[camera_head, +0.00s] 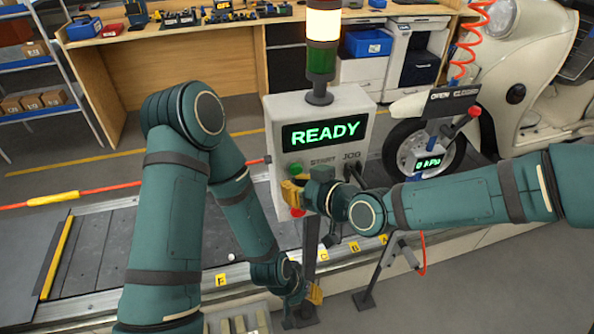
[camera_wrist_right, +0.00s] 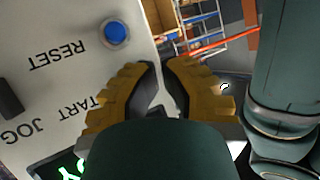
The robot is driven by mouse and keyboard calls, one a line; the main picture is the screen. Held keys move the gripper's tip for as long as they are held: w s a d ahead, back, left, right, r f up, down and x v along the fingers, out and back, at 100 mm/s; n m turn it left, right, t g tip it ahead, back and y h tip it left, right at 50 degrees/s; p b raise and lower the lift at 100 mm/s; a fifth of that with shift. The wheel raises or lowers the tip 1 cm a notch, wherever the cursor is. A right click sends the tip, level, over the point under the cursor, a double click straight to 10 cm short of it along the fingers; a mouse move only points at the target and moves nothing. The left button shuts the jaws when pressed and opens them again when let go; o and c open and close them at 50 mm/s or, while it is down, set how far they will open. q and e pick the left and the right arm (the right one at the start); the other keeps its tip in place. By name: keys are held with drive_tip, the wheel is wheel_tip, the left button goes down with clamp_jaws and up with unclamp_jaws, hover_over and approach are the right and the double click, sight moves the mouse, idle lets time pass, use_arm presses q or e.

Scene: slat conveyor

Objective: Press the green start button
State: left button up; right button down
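The control box (camera_head: 335,115) stands on a post and its screen (camera_head: 325,131) reads READY. The green start button (camera_head: 295,169) shows left of the START label, just above my right gripper (camera_head: 291,191); the fingers hide it in the right wrist view. There, my right gripper (camera_wrist_right: 161,68) has a narrow empty gap between its yellow fingertips, close to the panel beside the START label (camera_wrist_right: 78,110). I cannot tell whether it touches the panel. My left gripper (camera_head: 314,294) hangs low beside the post; its finger opening cannot be made out.
A red button (camera_head: 298,212) sits below my right gripper. A blue button (camera_wrist_right: 115,33) by the RESET label shows in the right wrist view. The slat conveyor (camera_head: 100,250) runs behind my arms. A cream scooter (camera_head: 545,65) stands at the right.

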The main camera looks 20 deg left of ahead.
drive_tip(key=shift+w+a, duration=0.2)
drive_tip(key=shift+w, duration=0.05)
